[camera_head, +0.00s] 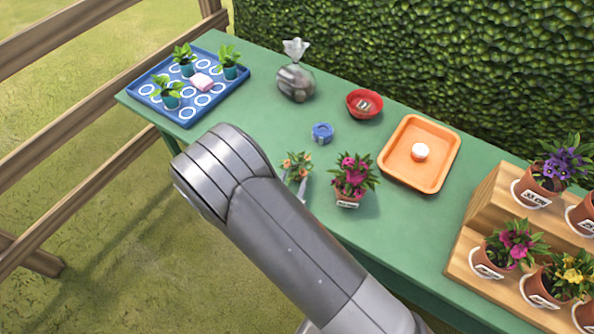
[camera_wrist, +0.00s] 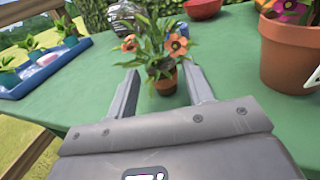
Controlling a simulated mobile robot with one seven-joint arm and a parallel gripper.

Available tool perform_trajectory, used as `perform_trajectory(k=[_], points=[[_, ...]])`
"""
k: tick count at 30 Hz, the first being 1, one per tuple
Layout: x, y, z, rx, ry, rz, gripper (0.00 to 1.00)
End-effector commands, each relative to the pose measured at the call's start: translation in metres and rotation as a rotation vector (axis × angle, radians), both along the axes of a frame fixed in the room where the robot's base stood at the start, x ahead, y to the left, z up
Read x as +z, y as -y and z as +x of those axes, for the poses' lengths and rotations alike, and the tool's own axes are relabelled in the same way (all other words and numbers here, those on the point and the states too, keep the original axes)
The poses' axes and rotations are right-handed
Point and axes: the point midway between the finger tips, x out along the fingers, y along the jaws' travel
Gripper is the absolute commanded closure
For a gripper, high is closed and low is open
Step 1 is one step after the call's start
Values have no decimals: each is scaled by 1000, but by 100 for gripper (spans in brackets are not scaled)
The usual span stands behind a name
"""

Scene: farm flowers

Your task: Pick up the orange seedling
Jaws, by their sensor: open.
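The orange seedling (camera_wrist: 155,52) has orange flowers and green leaves in a small terracotta pot (camera_wrist: 165,83). It stands upright on the green table. In the wrist view my gripper (camera_wrist: 158,82) is open, with one finger on each side of the small pot. I cannot tell whether either finger touches it. In the head view the orange seedling (camera_head: 297,163) shows only its flowers and leaves beside my grey arm, which hides its pot and most of my gripper.
A potted magenta plant (camera_head: 352,178) stands close to the right. An orange tray (camera_head: 419,153), red bowl (camera_head: 365,104), blue round item (camera_head: 322,132) and clear bag (camera_head: 296,82) lie behind. A blue seedling tray (camera_head: 187,78) is far left; a wooden stepped stand (camera_head: 492,205) is right.

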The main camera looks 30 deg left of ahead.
Motion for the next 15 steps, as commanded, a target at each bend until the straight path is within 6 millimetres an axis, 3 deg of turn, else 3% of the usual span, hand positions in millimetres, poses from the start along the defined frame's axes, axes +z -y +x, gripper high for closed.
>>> perform_trajectory(k=[10,15], points=[[5,-15,42,-2,1,1,53],[5,-17,48,-2,0,1,53]])
